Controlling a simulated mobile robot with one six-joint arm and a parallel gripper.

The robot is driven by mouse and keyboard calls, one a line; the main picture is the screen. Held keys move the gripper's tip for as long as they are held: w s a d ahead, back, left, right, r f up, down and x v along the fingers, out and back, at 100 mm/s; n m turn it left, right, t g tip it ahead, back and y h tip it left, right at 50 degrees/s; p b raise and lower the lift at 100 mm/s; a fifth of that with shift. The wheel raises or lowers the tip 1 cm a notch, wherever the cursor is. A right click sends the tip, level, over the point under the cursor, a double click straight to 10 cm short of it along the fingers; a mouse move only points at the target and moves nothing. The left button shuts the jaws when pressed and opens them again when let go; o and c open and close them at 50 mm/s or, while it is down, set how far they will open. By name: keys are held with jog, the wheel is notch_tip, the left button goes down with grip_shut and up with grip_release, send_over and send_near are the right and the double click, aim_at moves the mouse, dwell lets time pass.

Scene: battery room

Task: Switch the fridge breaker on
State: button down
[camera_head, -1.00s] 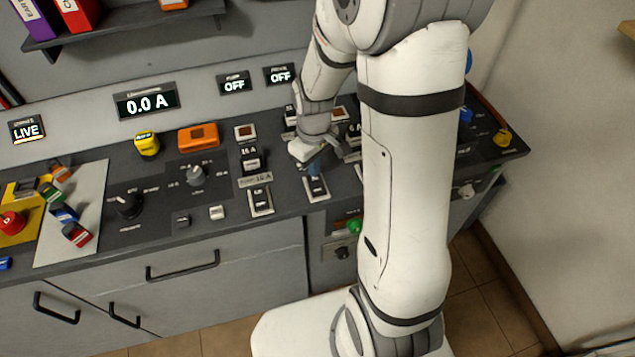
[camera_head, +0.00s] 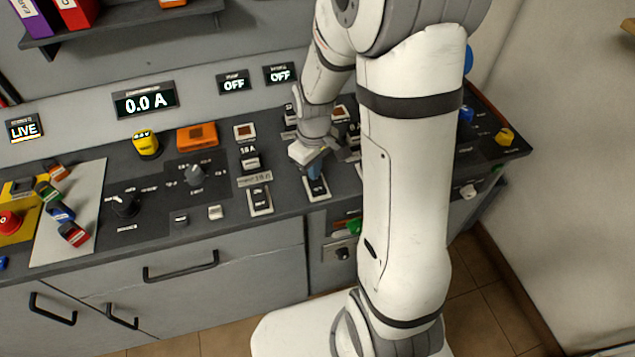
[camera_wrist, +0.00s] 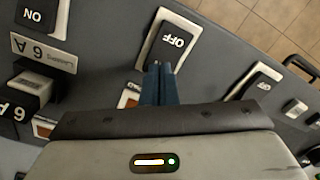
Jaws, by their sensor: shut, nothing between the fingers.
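My gripper (camera_head: 314,172) is shut and empty, its blue fingers pointing down at a white-framed breaker (camera_head: 317,188) on the counter. In the wrist view the fingertips (camera_wrist: 158,68) are over the near end of that breaker's dark rocker (camera_wrist: 174,42), which reads OFF. I cannot tell if they touch it. A neighbouring breaker (camera_wrist: 35,14) at the left of the wrist view reads ON, with a 6 A label beside it. Another breaker (camera_head: 260,200) stands left of my gripper in the head view. Which breaker is the fridge's cannot be read; my gripper hides part of the middle one.
Two small displays read OFF (camera_head: 234,84) (camera_head: 280,74); a larger display (camera_head: 146,101) reads 0.0 A. A LIVE display (camera_head: 24,129) is at the left. Knobs, a yellow device (camera_head: 146,144) and an orange box (camera_head: 198,136) stand left. My arm hides the counter's right part.

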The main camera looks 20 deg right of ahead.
jog(key=shift+f, duration=0.2)
jog(key=shift+r, duration=0.1)
jog(key=shift+r+p, duration=2.45)
jog(key=shift+r, duration=1)
jog(key=s+r+m+t, duration=0.3)
jog(key=s+r+m, duration=0.3)
jog(key=s+r, duration=0.8)
jog(key=shift+v, duration=0.9)
jog(key=shift+d, duration=0.15)
